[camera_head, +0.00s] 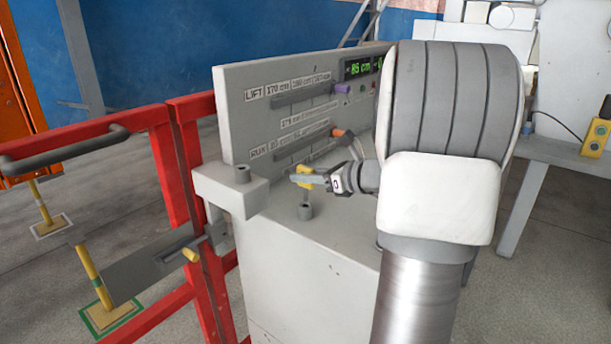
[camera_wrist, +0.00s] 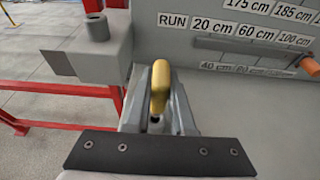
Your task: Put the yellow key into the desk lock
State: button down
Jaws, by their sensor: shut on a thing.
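The yellow key (camera_head: 306,170) is between the fingers of my gripper (camera_head: 308,180). In the wrist view the key (camera_wrist: 160,88) stands between the two grey fingers (camera_wrist: 158,105), which are shut on it. A dark round lock (camera_head: 305,212) stands on the desk top (camera_head: 290,240), right below the key. A thin dark shank shows between the key's yellow head and this lock; I cannot tell whether its tip is inside.
The upright panel (camera_head: 235,110) with labelled slots, a purple knob (camera_head: 343,88) and an orange knob (camera_head: 340,133) stands behind the gripper. A red gate (camera_head: 178,160) with a grey latch plate (camera_head: 150,262) is left of the desk. The front desk top is clear.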

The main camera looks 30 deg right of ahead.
aim_at(307, 191)
jog(key=shift+f+b, duration=1.6)
jog(key=shift+f, duration=0.5)
jog(key=c, duration=0.7)
grip_release()
jog(key=p+v, duration=0.3)
jog(key=v, duration=1.4)
jog(key=shift+s+d+r, duration=0.1)
jog(key=shift+s+r, duration=0.05)
